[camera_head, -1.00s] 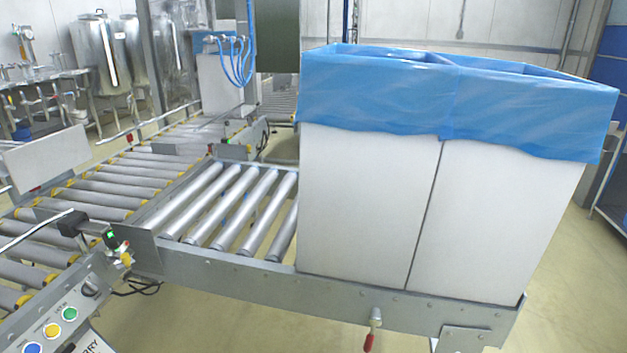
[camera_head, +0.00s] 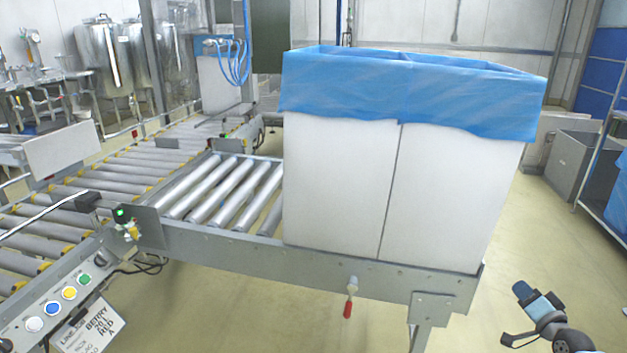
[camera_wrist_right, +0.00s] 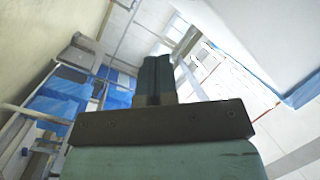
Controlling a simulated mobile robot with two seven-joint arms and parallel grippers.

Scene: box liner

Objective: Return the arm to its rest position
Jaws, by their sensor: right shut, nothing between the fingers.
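My right arm shows at the lower right of the head view, with its right gripper (camera_head: 521,290) standing clear over the floor, to the right of the conveyor. In the right wrist view the gripper's fingers (camera_wrist_right: 154,76) are together with nothing between them. The gripper touches neither box. The left gripper is in neither view.
The roller conveyor (camera_head: 232,190) runs left from the boxes. A red-handled lever (camera_head: 348,300) hangs under its front rail. A control panel (camera_head: 60,300) is at lower left. A grey bin (camera_head: 572,165) and a blue rack (camera_head: 600,75) stand at right. The floor between is open.

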